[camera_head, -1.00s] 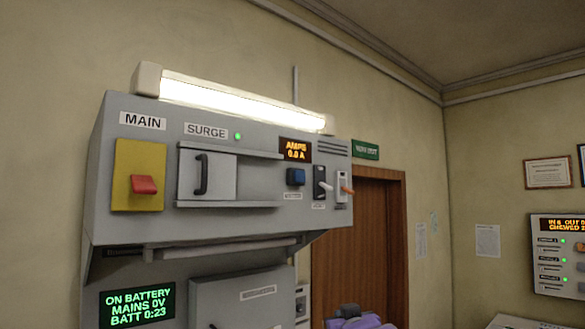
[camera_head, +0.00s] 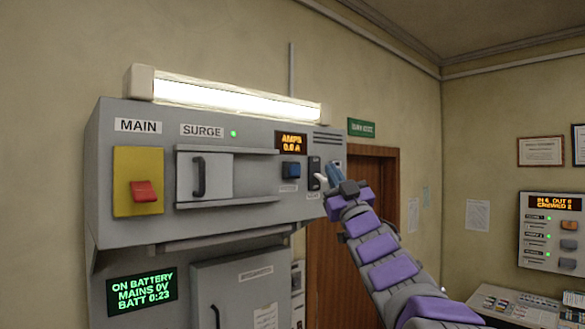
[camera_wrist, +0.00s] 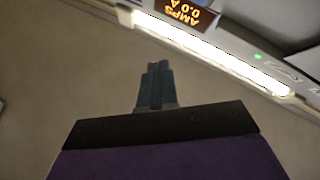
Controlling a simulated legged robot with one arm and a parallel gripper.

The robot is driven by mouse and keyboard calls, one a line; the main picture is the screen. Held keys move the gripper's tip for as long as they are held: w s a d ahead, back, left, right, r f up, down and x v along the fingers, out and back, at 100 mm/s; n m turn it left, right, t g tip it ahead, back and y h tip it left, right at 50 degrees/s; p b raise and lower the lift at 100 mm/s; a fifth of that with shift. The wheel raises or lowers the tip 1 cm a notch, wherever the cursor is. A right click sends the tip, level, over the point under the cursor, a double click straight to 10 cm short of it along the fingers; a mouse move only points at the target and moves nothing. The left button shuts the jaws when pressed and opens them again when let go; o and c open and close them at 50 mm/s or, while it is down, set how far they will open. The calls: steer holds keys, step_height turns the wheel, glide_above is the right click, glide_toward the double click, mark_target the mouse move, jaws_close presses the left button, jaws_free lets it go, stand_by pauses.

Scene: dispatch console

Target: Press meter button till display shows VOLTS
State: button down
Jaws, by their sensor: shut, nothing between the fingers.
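The meter display (camera_head: 291,142) on the grey panel reads AMPS 0.0 A in orange. It also shows upside down in the wrist view (camera_wrist: 187,13). The blue meter button (camera_head: 291,170) sits just below the display, with a small label under it. My gripper (camera_head: 322,176) is at the panel's right end, to the right of the blue button and apart from it, in front of the switches there. In the wrist view its fingers (camera_wrist: 155,85) are closed together with nothing between them. My purple arm reaches up from the lower right.
A black switch (camera_head: 314,172) stands between the button and my gripper. A sliding cover with a handle (camera_head: 198,176) and a red switch on a yellow plate (camera_head: 143,191) are to the left. A lit lamp (camera_head: 235,97) runs along the panel's top.

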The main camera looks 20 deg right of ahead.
mark_target(295, 170)
steer(key=shift+w, duration=0.1)
stand_by(0.3)
steer(key=w+a, duration=0.3)
steer(key=w, duration=0.5)
steer(key=shift+w, duration=0.1)
stand_by(2.0)
steer(key=shift+w+a, duration=0.2)
steer(key=shift+w, duration=0.05)
steer(key=shift+s+r, duration=0.1)
steer(key=shift+w+a+p, duration=0.1)
steer(key=shift+w+p, duration=0.2)
steer(key=shift+w, duration=0.15)
stand_by(0.7)
steer(key=shift+s, duration=0.2)
steer(key=shift+s+d, duration=0.2)
steer(key=shift+s, duration=0.4)
